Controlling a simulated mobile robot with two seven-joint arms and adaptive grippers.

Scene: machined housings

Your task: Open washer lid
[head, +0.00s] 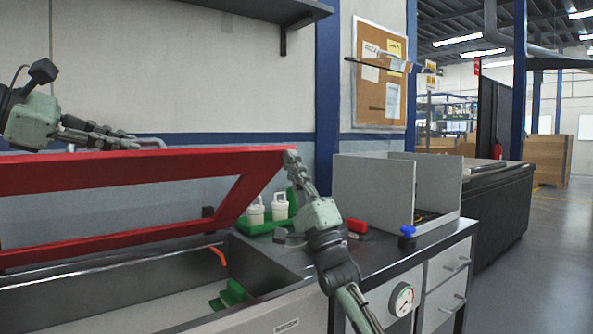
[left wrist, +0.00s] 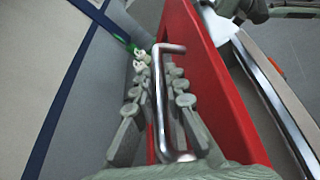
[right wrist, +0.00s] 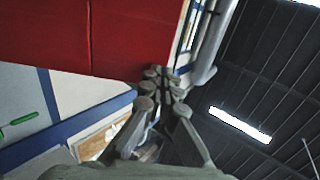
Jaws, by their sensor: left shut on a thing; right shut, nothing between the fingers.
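The red washer lid (head: 130,172) is a frame raised and tilted above the grey washer tub (head: 120,290), whose inside shows. My left gripper (head: 132,142) is at the lid's upper edge. In the left wrist view its fingers (left wrist: 160,90) are shut around the metal bar handle (left wrist: 160,105), beside the red lid (left wrist: 205,80). My right gripper (head: 291,160) is shut and empty at the lid's right upper corner. In the right wrist view its fingertips (right wrist: 161,78) are at the red lid's edge (right wrist: 110,40); whether they touch it I cannot tell.
White bottles (head: 256,211) stand in a green tray (head: 262,226) behind the tub. A grey divider box (head: 372,190), a red block (head: 357,226) and a blue knob (head: 407,238) are on the counter at right. A shelf (head: 265,10) hangs above. A green part (head: 230,295) lies in the tub.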

